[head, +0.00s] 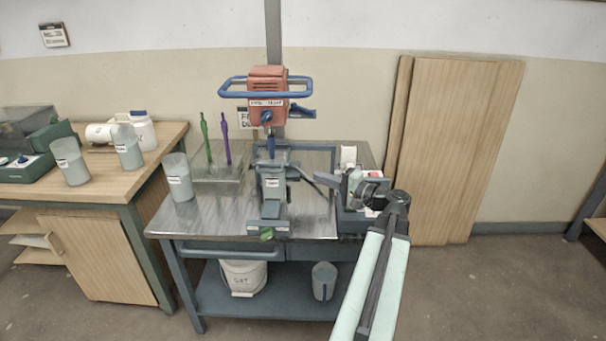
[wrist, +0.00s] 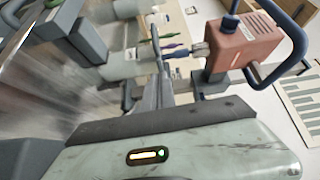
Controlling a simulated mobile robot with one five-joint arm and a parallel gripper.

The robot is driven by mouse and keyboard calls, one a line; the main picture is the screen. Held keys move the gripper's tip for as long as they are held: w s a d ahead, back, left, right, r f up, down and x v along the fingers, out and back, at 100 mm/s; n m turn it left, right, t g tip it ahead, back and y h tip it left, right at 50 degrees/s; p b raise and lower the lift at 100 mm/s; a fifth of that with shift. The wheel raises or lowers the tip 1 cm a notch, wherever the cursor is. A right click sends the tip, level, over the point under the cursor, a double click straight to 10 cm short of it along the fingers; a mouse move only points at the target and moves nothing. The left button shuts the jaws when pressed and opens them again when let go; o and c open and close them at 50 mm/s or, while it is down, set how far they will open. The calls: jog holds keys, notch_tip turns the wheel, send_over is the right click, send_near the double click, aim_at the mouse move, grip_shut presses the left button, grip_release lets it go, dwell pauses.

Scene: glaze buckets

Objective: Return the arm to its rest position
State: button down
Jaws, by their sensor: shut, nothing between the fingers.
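My arm rises from the bottom right of the head view, bends at a dark elbow and reaches left over the right side of the metal-topped cart (head: 225,215). My gripper (head: 302,172) points left toward the orange mixer's stand, with its thin dark fingers together and empty. In the wrist view my gripper (wrist: 156,40) also shows as a narrow closed pair of fingers. The mixer also shows in the wrist view (wrist: 240,42). I cannot tell whether the fingertips touch the stand.
A labelled beaker (head: 178,182) and green (head: 205,140) and purple (head: 227,143) tools are at the cart's left. A wooden bench (head: 165,147) with more beakers is further left. A white bucket (head: 243,278) sits on the lower shelf. Floor at right is clear.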

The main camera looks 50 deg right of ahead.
jog(key=shift+s, duration=1.75)
